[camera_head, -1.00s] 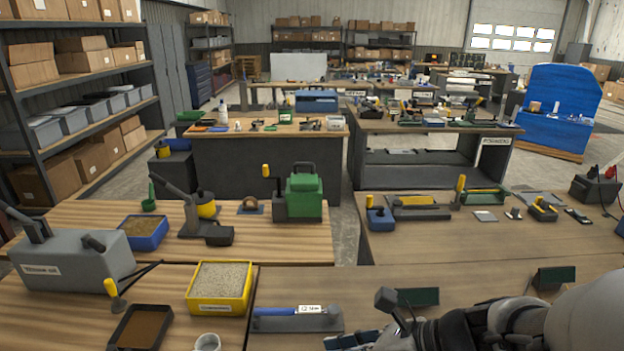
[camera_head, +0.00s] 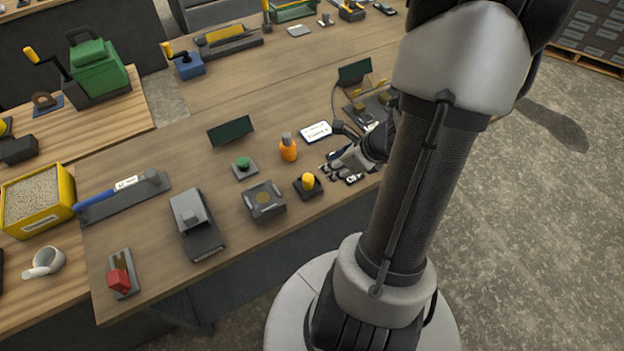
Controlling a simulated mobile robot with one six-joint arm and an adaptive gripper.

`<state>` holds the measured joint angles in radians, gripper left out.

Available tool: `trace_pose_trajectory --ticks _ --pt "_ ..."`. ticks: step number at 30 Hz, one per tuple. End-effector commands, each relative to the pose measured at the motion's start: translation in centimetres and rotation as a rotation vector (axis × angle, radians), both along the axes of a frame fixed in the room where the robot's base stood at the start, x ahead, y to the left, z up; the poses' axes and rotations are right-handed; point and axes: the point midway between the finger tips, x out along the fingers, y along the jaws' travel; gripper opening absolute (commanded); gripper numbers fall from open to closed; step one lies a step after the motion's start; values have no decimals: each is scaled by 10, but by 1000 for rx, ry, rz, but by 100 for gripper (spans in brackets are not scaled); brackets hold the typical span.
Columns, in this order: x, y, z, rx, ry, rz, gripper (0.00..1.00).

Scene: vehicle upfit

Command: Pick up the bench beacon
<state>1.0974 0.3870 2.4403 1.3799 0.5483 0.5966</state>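A small amber dome on a dark square base (camera_head: 308,182), which looks like the bench beacon, stands upright near the front edge of the workbench (camera_head: 160,165). An orange bottle-like item with a grey top (camera_head: 288,147) stands just behind it. My gripper (camera_head: 338,167) is low over the bench, just right of the amber dome and apart from it. Its fingers are small and dark against other items, so I cannot tell how far apart they are. My arm hides part of the bench behind it.
A green button box (camera_head: 244,167), a dark square device (camera_head: 263,201), a grey pedal-like unit (camera_head: 196,223) and a red-switch item (camera_head: 120,275) stand to the left.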

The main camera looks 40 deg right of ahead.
Motion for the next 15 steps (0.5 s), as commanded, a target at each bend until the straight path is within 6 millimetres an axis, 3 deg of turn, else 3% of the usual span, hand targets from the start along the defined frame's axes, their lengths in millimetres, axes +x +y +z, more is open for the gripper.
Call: trace_pose_trajectory --ticks 9,15 --pt "38 8 -64 3 0 7 31" --pt "55 9 -88 1 0 4 31"
